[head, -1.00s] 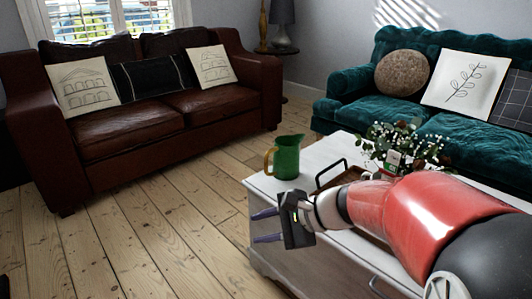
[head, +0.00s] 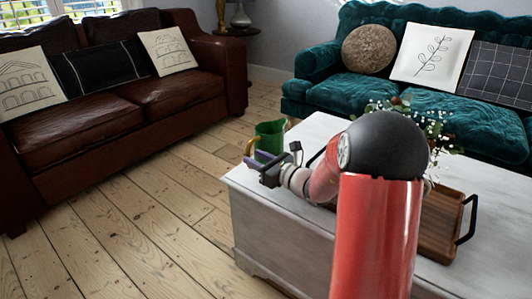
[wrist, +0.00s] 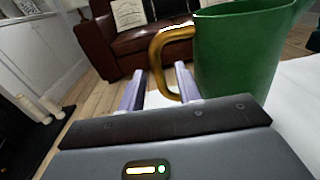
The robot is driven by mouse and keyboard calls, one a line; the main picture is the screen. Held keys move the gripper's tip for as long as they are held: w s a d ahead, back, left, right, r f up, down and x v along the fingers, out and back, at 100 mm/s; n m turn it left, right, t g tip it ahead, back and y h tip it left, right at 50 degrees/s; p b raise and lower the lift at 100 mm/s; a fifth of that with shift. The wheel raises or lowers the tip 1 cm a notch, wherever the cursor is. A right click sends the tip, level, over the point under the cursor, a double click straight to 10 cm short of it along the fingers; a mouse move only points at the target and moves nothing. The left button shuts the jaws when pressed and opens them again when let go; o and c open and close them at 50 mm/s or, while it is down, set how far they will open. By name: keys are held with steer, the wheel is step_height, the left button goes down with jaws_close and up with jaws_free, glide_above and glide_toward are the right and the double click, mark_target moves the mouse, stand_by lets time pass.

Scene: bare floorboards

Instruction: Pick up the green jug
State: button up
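The green jug (head: 270,138) stands upright at the far left corner of the white wooden table (head: 306,142). In the wrist view the jug (wrist: 245,50) fills the upper right. Its golden-brown handle (wrist: 157,55) faces left. My gripper (head: 258,165) is just in front of the jug and hides its lower part in the head view. In the wrist view the gripper (wrist: 160,82) is open, its two pale purple fingers apart. The handle appears in line with the gap between them. I cannot tell whether the fingers touch it.
A wooden tray (head: 440,228) with black handles and a white-flowered plant (head: 433,125) are on the table, partly behind my arm. A brown leather sofa (head: 105,115) stands left and a teal sofa (head: 440,98) behind. Floorboards (head: 130,225) are clear at left.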

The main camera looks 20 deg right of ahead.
steer(key=x, duration=0.3)
steer(key=shift+w+a+f, duration=0.1)
steer(key=shift+a, duration=0.15)
jaws_close()
